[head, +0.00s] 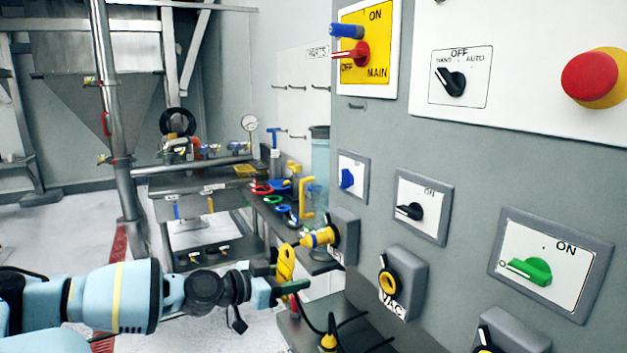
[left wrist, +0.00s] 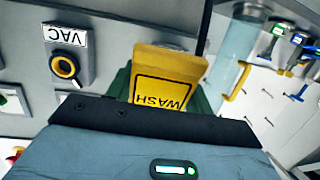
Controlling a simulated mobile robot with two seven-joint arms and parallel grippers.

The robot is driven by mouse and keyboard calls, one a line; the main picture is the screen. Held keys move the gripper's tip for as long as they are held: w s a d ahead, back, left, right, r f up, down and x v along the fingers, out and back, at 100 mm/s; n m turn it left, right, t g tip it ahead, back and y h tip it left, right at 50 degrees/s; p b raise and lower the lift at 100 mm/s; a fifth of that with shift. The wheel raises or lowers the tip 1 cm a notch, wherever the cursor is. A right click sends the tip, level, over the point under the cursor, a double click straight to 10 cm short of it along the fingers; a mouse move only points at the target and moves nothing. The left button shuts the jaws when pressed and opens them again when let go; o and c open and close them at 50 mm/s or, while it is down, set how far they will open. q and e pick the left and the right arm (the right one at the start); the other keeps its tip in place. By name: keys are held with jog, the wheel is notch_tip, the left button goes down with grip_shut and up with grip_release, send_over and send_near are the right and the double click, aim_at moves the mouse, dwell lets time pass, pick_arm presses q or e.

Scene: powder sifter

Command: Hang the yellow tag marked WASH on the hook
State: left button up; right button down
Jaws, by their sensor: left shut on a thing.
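The yellow tag marked WASH (left wrist: 166,62) is between the green fingers of my left gripper (left wrist: 165,95) in the left wrist view, its lettering upside down. In the head view the tag (head: 286,262) stands up from my left gripper (head: 284,288), which is shut on its lower part. The tag is beside a yellow plug on the cabinet; whether they touch is unclear. A small dark hook (head: 357,106) sticks out of the grey cabinet below the MAIN switch. Several more hooks (head: 297,87) are on the pale wall board behind. My right gripper is not in view.
The grey cabinet (head: 400,150) with switches and a red button (head: 590,76) fills the right side. The VAC socket (head: 389,281) is right of my left gripper. A bench with coloured tools (head: 280,205) stands behind. A black cable (head: 312,310) hangs low, near the gripper.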

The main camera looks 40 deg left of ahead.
pick_arm(q)
jog(key=shift+g, duration=0.4)
jog(key=a+r, duration=0.1)
jog(key=r, duration=0.1)
jog(key=w+a+r, duration=0.1)
jog(key=r, duration=0.1)
jog(key=w+a+r, duration=0.1)
jog(key=r, duration=0.1)
jog(key=shift+w+a+r, duration=0.1)
jog(key=shift+w+r, duration=0.15)
jog(key=w+r+m+g, duration=0.1)
jog(key=w+r, duration=0.1)
jog(key=r, duration=0.7)
jog(key=w+r, duration=0.2)
jog(key=r, duration=0.6)
jog(key=h, duration=0.1)
send_near(363, 142)
jog(key=s, duration=0.1)
jog(key=s+a, duration=0.1)
jog(key=shift+s+a+g+b, duration=0.15)
jog(key=shift+s+g+b, duration=0.2)
jog(key=shift+g, duration=0.05)
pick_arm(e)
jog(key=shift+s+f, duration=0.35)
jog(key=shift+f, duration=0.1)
pick_arm(q)
jog(key=shift+w, duration=0.15)
